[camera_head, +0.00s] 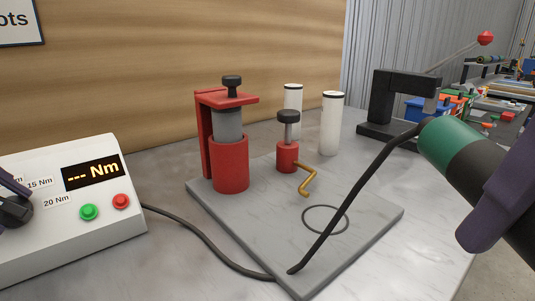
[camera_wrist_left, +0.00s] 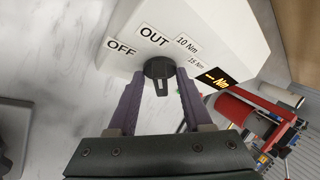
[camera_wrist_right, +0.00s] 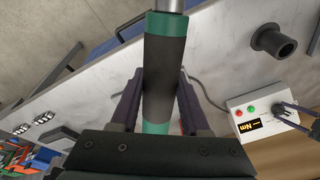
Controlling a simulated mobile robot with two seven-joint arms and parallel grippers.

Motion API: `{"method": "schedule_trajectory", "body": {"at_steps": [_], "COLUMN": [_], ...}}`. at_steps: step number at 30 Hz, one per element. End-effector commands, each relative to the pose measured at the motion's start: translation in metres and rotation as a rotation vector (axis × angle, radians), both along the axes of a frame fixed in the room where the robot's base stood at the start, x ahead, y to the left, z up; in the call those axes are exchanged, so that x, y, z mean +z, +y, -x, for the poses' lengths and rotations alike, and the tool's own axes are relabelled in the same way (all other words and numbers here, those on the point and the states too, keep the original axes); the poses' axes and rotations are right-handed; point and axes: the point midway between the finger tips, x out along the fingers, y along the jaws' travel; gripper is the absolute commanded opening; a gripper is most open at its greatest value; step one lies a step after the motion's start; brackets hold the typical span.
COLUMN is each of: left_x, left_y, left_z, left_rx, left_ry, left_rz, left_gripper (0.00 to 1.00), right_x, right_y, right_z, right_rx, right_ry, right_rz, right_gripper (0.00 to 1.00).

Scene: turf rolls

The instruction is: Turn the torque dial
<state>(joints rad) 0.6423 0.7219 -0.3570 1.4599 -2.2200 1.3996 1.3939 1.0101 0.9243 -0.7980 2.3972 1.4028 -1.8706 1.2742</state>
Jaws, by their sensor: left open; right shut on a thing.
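The torque dial is a black knob (camera_wrist_left: 158,68) on a white control box (camera_head: 75,245); in the head view the dial (camera_head: 14,212) is at the left edge. Labels OFF, OUT, 10 Nm and 15 Nm show around it in the left wrist view. The display (camera_head: 91,173) reads "--- Nm". My left gripper (camera_wrist_left: 159,86) is open, with its fingers on either side of the dial; I cannot tell whether they touch it. My right gripper (camera_wrist_right: 158,98) is shut on a green and black cylindrical tool (camera_wrist_right: 163,75), held up at the right.
A green button (camera_head: 89,212) and a red button (camera_head: 121,201) are on the box. A grey plate (camera_head: 235,222) carries red fixtures (camera_head: 230,165) and a brass crank (camera_head: 306,180). White cylinders (camera_head: 331,125) and a black stand (camera_head: 385,128) stand behind. A black cable (camera_head: 205,243) crosses the bench.

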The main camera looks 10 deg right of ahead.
Motion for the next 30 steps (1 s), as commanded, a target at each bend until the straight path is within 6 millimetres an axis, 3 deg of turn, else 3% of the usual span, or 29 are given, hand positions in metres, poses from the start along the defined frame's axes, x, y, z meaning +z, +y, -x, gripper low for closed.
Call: {"method": "schedule_trajectory", "body": {"at_steps": [7, 20, 30], "left_x": [-0.0003, 0.0001, 0.0001], "left_y": [-0.0003, -0.0002, -0.0002], "left_z": [-0.0004, -0.0003, -0.0003], "left_rx": [-0.001, 0.0, 0.0], "left_ry": [-0.001, -0.001, -0.001], "left_rz": [0.0, 0.0, 0.001], "left_gripper": [0.49, 0.01, 0.0], "right_x": [0.0005, 0.0005, 0.0005], "right_y": [0.0002, 0.0002, 0.0001], "right_z": [-0.0003, -0.0003, -0.0003], "right_rx": [0.0, 0.0, 0.0], "right_ry": [-0.002, -0.002, -0.002], "right_rz": [-0.001, -0.001, -0.001], "right_gripper": [0.0, 0.0, 0.0]}}
